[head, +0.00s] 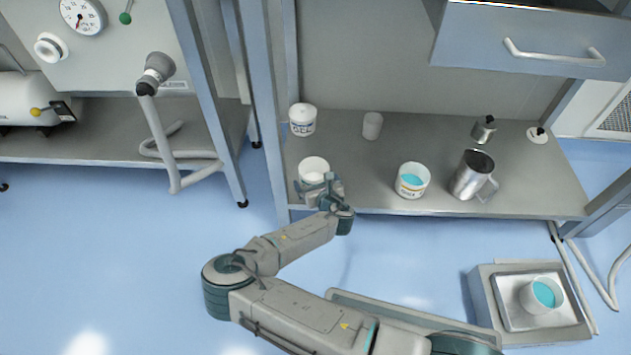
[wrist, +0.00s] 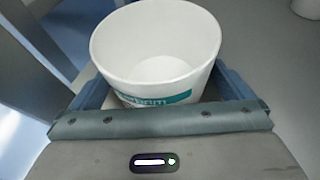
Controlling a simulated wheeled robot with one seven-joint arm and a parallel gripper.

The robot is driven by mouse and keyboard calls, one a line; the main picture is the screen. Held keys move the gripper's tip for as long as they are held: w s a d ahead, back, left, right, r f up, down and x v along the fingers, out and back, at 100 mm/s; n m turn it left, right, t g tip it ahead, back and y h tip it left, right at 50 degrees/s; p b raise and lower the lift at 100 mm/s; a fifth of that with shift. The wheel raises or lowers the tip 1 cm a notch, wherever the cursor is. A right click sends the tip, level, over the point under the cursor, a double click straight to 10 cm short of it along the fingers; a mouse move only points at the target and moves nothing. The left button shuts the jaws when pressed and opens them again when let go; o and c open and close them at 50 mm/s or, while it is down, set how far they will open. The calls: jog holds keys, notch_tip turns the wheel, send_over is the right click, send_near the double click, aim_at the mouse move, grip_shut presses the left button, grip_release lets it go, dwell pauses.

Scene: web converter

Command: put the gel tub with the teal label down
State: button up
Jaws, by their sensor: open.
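The gel tub with the teal label (wrist: 155,45) is an open white tub, empty inside as far as I see, with part of its teal label showing low on its near side in the wrist view. In the head view the tub (head: 314,167) is at the front left of the grey bench top (head: 345,180), and appears to stand upright on it. My gripper (head: 319,187) is open, with its blue fingers on either side of the tub. The gripper hides the tub's lower part, so I cannot tell whether the fingers touch it.
To the right are a tub with teal contents (head: 411,182) and a metal jug (head: 471,176). A drawer (head: 530,45) overhangs the right. Another teal-filled tub (head: 541,296) sits on a lower tray.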

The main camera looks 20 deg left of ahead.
jog(key=shift+s+d+r, duration=0.1)
jog(key=shift+s+r, duration=0.05)
jog(key=shift+r, duration=0.15)
jog(key=p+v, duration=0.5)
jog(key=v, duration=0.6)
jog(key=shift+s+d+p, duration=0.2)
jog(key=shift+s+p, duration=0.1)
dwell(0.6)
